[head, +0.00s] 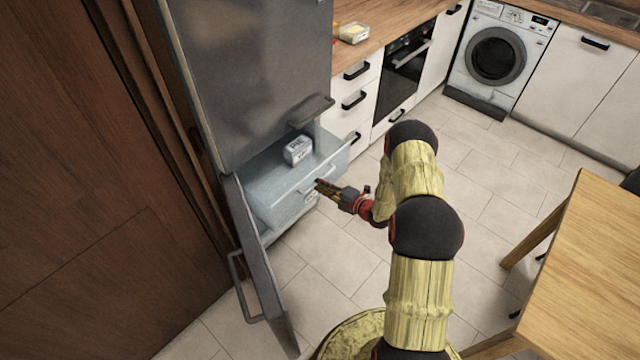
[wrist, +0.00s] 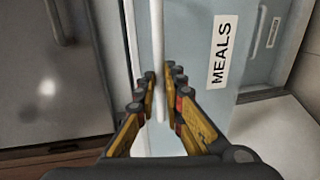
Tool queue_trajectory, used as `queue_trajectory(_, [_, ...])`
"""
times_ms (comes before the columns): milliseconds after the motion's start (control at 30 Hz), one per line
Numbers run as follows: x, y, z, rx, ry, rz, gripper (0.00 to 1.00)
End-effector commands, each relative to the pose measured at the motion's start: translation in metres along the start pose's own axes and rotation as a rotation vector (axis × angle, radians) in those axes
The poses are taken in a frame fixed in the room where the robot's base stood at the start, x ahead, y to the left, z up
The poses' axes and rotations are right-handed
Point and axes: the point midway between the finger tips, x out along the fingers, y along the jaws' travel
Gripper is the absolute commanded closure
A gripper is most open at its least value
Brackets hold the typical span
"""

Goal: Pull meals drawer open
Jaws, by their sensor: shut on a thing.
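The meals drawer (head: 275,207) is a pale, translucent drawer in the lower part of the grey fridge-freezer. It stands out from the cabinet, its open top showing and a white packet (head: 298,150) inside. Its MEALS label (wrist: 222,48) reads sideways in the wrist view. A pale bar handle (wrist: 157,40) runs across the drawer front. My gripper (head: 320,187) is at the drawer front. In the wrist view, my gripper's fingers (wrist: 161,82) are shut on the handle, one on each side of it.
The freezer's lower door (head: 262,270) hangs open to the left of the drawer; the upper door (head: 250,75) is shut. Another labelled drawer (wrist: 272,32) sits farther back. White cabinets (head: 362,95) stand to the right and a wooden table (head: 590,260) at right. Tiled floor before the drawer is clear.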

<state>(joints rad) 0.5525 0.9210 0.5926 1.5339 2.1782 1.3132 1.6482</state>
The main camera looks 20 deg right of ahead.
Motion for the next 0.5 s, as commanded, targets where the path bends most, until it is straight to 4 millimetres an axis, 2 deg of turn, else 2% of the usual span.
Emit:
queue_trajectory(133, [-0.0002,-0.0014,-0.0004,0.001,0.0,-0.002,1.0])
queue_trajectory(167, [-0.0002,-0.0014,-0.0004,0.001,0.0,-0.002,0.89])
queue_trajectory(500, [0.0001,-0.0005,-0.0001,0.001,0.0,-0.001,0.71])
